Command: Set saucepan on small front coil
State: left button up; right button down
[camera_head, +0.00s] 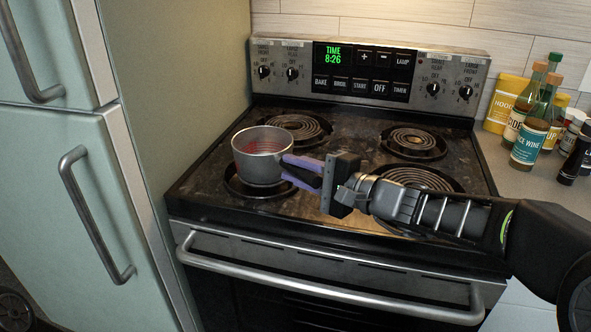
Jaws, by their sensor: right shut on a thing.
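The grey metal saucepan (258,168) is upright at the front left of the stovetop, over the front left coil (238,188). It hides most of that coil; only the dark rim and a bit of the ring show around its base. I cannot tell whether its bottom touches the coil. Reddish markings show on its inner wall. My right gripper (299,172) comes in from the right and is shut on the saucepan's dark handle (314,181), with its purple fingers around it. My left gripper is not in view.
The front right coil (420,180) is partly behind my right arm. The back left coil (290,128) and back right coil (412,139) are bare. Several bottles, including a blue-labelled one (529,143), stand on the right counter. A fridge (75,130) stands at the left.

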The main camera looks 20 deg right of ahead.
jog(key=c, duration=1.7)
grip_release()
jog(key=shift+f, duration=0.1)
jog(key=o, duration=0.5)
jog(key=shift+c, duration=0.2)
jog(key=shift+r, duration=0.2)
jog(key=v, duration=1.2)
